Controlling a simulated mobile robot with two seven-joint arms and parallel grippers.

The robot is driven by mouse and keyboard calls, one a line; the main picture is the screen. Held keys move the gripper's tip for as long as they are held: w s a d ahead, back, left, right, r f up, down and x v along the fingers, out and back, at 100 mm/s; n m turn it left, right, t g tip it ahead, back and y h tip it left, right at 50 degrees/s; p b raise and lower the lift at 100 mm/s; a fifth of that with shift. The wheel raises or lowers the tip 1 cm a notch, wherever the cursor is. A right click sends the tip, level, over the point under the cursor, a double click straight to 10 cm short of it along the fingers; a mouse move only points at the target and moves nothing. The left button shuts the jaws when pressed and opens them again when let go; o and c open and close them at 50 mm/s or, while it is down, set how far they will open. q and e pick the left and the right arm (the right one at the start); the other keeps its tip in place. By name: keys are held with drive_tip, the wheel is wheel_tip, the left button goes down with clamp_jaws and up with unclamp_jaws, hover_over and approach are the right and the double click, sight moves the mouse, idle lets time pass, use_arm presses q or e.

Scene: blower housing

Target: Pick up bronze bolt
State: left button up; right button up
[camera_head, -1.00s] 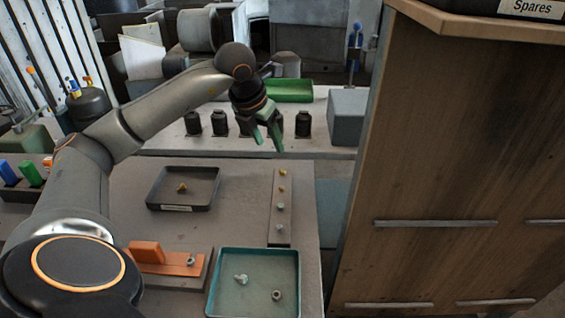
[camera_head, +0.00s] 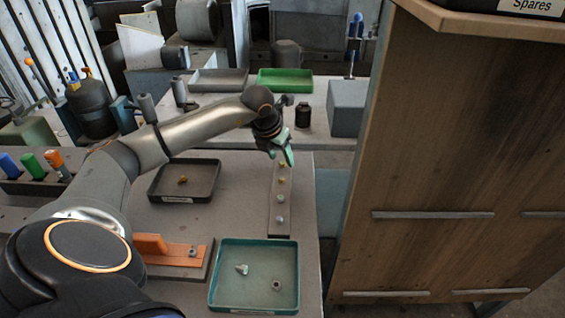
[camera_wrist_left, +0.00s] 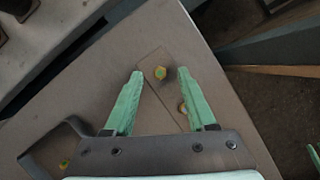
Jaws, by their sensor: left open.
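My left gripper (camera_head: 286,158) is open and empty above the far end of a narrow strip (camera_head: 271,228) on the table. The strip carries a row of small bolts; a bronze-yellow one (camera_head: 282,181) shows just in front of the gripper. A second bolt (camera_wrist_left: 183,107) is partly hidden by the right finger. Another bronze-yellow piece (camera_head: 183,180) lies in the dark tray (camera_head: 158,196).
Silver bolts (camera_head: 280,196) sit nearer on the strip. A teal tray (camera_head: 254,303) with two metal pieces and an orange fixture (camera_head: 150,244) stand in front. A wooden cabinet (camera_head: 450,150) rises at right. A black cylinder (camera_head: 303,114) stands behind.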

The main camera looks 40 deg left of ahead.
use_arm(q)
drive_tip(key=shift+w+f, duration=0.1)
drive_tip(key=shift+f, duration=0.3)
drive_tip(key=shift+c, duration=0.2)
clamp_jaws()
drive_tip(key=shift+r, duration=0.15)
